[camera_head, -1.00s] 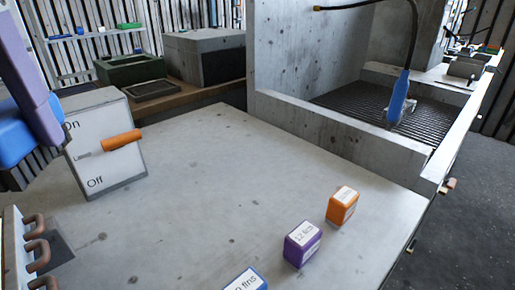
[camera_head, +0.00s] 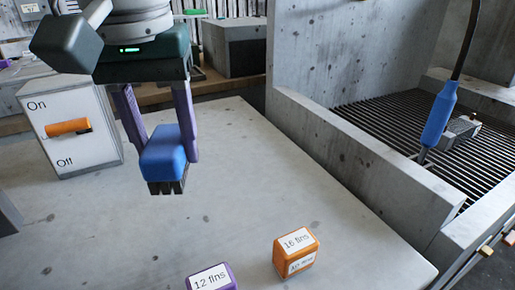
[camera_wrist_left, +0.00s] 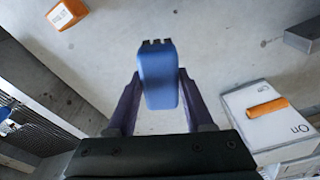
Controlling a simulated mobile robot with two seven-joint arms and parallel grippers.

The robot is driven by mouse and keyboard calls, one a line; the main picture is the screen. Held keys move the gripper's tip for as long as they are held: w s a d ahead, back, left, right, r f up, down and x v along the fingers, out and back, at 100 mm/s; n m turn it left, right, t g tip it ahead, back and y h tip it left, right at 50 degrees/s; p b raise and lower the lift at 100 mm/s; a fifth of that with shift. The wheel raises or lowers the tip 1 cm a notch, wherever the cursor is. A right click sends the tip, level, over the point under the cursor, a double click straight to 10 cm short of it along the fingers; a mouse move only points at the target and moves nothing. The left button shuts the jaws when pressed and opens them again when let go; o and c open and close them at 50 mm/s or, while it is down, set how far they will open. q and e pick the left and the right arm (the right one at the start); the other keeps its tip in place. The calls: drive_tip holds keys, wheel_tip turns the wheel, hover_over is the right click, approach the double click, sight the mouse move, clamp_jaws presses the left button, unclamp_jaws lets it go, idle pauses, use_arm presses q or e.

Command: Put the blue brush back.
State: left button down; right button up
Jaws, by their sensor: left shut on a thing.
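The blue brush (camera_head: 165,153) is a blue block with dark bristles pointing down. My left gripper (camera_head: 162,150) is shut on it, one purple finger on each side, and holds it above the grey concrete table (camera_head: 110,235). The brush (camera_wrist_left: 158,78) also shows between the fingers in the left wrist view, its bristles at the far end. My right gripper is not in view.
An On/Off switch box (camera_head: 75,130) with an orange handle stands at the left. An orange block labelled 16 fins (camera_head: 295,255) and a purple block labelled 12 fins (camera_head: 212,277) sit near the front. A walled basin with a grate (camera_head: 395,140) lies at right.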

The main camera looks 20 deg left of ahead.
use_arm(q)
wheel_tip(320, 180, down, 10)
drive_tip(key=shift+r, duration=0.25)
drive_tip(key=shift+f+b, duration=0.2)
drive_tip(key=shift+b, duration=0.2)
drive_tip(key=shift+c, duration=1.4)
unclamp_jaws()
drive_tip(key=r, duration=0.8)
drive_tip(key=s+r, duration=0.1)
drive_tip(key=r, duration=0.2)
drive_tip(key=shift+d+r+p, duration=0.3)
drive_tip(key=shift+d+r, duration=0.05)
drive_tip(key=shift+r, duration=0.05)
drive_tip(key=shift+s+r, duration=0.1)
drive_tip(key=shift+r, duration=0.2)
